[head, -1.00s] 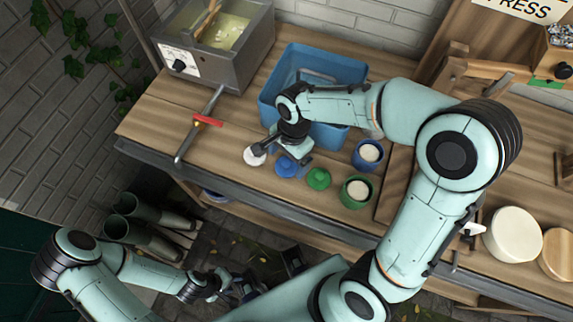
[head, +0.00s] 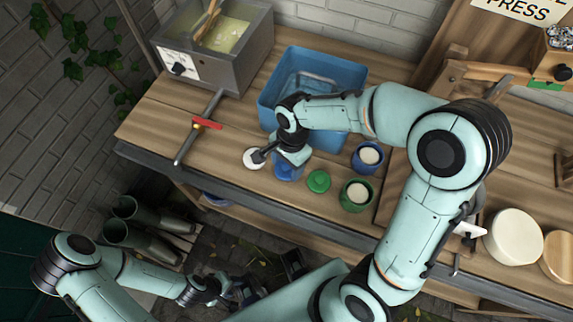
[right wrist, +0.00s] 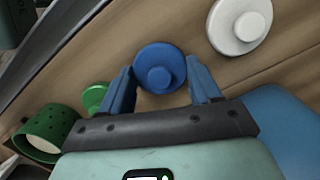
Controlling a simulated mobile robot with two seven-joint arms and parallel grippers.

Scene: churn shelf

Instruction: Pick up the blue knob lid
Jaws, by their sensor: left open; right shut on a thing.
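The blue knob lid (right wrist: 160,68) is a round disc with a raised knob. In the right wrist view it sits between the two blue fingers of my right gripper (right wrist: 162,80), which is shut on it. In the head view the gripper (head: 290,158) partly covers the lid (head: 286,173), which is at the bench's front part; I cannot tell if it still touches the wood. My left gripper (head: 245,290) is low in front of the bench, open, its fingers hard to make out.
A white lid (head: 252,159) lies just left and a green lid (head: 318,181) just right. A green jar (head: 356,195) and a blue jar (head: 368,156) stand further right. A blue bin (head: 330,138) is behind. A red-handled rod (head: 190,145) lies left.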

